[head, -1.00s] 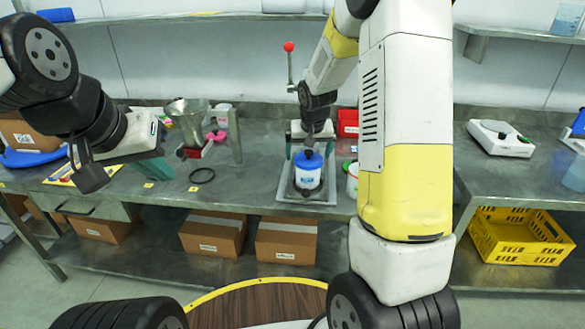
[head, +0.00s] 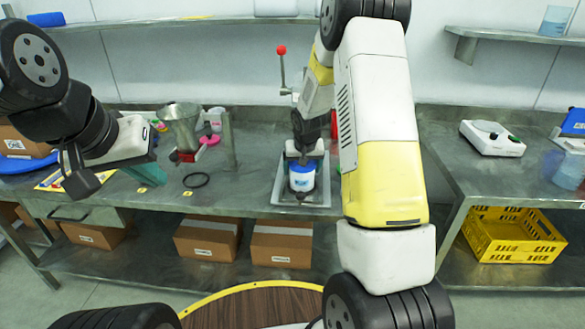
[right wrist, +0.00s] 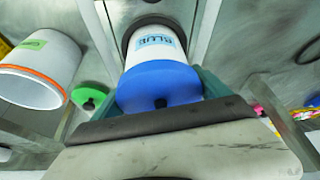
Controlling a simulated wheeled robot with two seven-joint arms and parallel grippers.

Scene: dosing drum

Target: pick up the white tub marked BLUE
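The white tub marked BLUE (right wrist: 162,48), with a blue lid (right wrist: 160,86), stands upright in a grey metal tray (head: 282,196). The tub also shows in the head view (head: 302,183). My right gripper (right wrist: 160,92) is down over the tub, its green fingers close along both sides of the lid. I cannot tell whether they press on it. In the head view the right gripper hides part of the lid. My left gripper (head: 150,172) is over the bench at the left, away from the tub; its finger gap does not show clearly.
Another white tub with a green label (right wrist: 38,68) and a green lid (right wrist: 90,96) are beside the BLUE tub. A lever with a red knob (head: 281,50) rises behind the tray. A metal funnel (head: 182,118) and black ring (head: 196,180) are to the left.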

